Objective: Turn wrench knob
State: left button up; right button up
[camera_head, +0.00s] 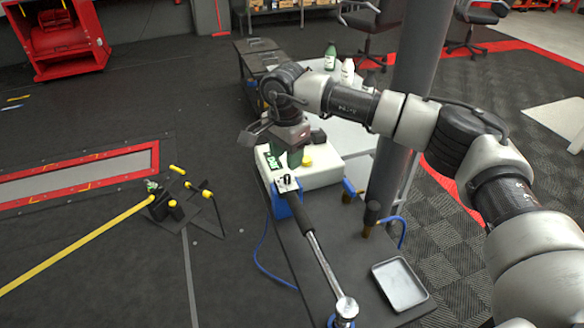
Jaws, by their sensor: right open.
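A long wrench (321,256) with a dark handle and a shiny shaft lies along the narrow dark bench (290,250). Its far end, with a small light-coloured knob (287,183), rests at a blue holder (280,205). The shiny head at the near end sits on another blue support. My right gripper (288,150) hangs above and slightly beyond the knob end. Its jaws are spread, and it appears empty and apart from the wrench. My left gripper does not show.
A metal tray (399,284) lies at the right, near a grey pillar (405,110). Bottles (330,56) stand behind. A blue hose (258,250) hangs left; the floor there is mostly open.

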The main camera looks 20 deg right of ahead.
aim_at(288, 176)
notch_tip(288, 176, down, 6)
jog(key=shift+w+d+f, duration=0.15)
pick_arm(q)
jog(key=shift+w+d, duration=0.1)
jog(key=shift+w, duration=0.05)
pick_arm(e)
jog(key=shift+c, duration=0.4)
grip_shut()
